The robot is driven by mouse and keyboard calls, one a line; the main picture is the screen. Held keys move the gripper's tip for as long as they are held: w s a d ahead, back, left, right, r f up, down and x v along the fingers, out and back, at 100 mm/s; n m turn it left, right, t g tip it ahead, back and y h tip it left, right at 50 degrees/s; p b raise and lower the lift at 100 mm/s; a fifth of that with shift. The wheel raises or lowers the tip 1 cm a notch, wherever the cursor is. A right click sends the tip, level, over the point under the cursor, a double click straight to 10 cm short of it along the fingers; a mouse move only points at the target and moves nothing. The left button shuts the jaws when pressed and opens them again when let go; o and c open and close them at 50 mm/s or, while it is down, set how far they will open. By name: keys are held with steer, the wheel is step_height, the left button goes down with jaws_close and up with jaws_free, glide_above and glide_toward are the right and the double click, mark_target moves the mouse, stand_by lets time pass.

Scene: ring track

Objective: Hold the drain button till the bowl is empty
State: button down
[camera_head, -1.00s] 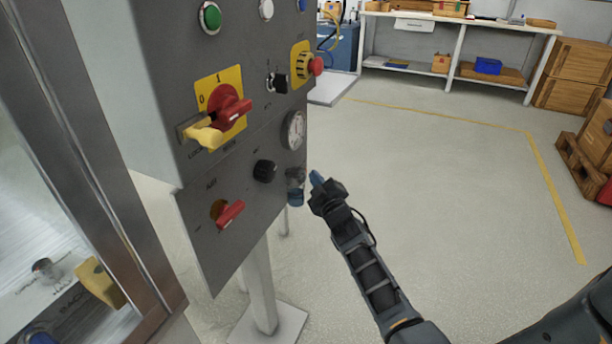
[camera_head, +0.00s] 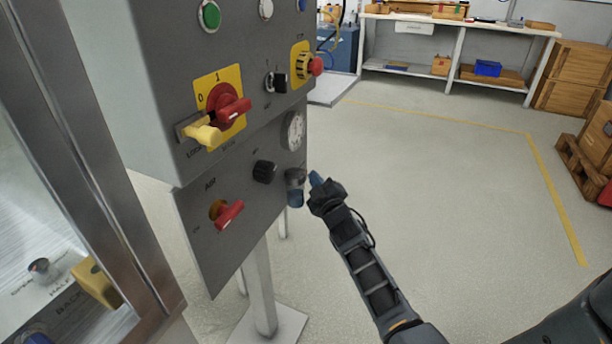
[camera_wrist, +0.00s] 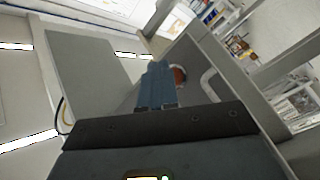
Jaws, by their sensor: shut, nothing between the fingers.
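A small clear bowl with a blue lower part (camera_head: 295,190) hangs at the lower right edge of the grey control panel, below the gauge. My gripper (camera_head: 316,179) has its blue fingers together, just right of the bowl; a narrow gap seems to show between them. In the wrist view the shut blue fingers (camera_wrist: 156,84) point up past a round reddish-brown part (camera_wrist: 180,76) with a pale rim, partly hidden behind them. I cannot tell whether this is the drain button or whether the fingers touch it. The liquid level in the bowl is too small to read.
The grey panel (camera_head: 243,160) carries a red rotary switch (camera_head: 228,106), a red lever (camera_head: 228,214), a black knob (camera_head: 264,172), a gauge (camera_head: 293,131) and a red mushroom button (camera_head: 315,66). A metal post (camera_head: 262,290) stands below. Open floor lies right.

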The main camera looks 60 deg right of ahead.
steer(key=shift+w+a+r+b, duration=0.15)
steer(key=shift+w+a+b, duration=0.2)
steer(key=shift+w, duration=0.35)
steer(key=shift+w+r+t, duration=0.1)
steer(key=shift+r+t, duration=0.15)
steer(key=shift+t, duration=0.05)
stand_by(2.4)
stand_by(0.4)
steer(key=shift+s+a+f+y+p, duration=0.15)
steer(key=shift+s+p, duration=0.15)
steer(key=shift+s, duration=0.1)
steer(key=shift+s+a+f+y+p, duration=0.15)
steer(key=shift+s+p, duration=0.1)
steer(key=shift+s, duration=0.15)
steer(key=s+p, duration=0.3)
steer(key=s+d+p, duration=0.1)
steer(key=s+p, duration=0.1)
steer(key=shift+s+f, duration=0.1)
steer(key=shift+s, duration=0.15)
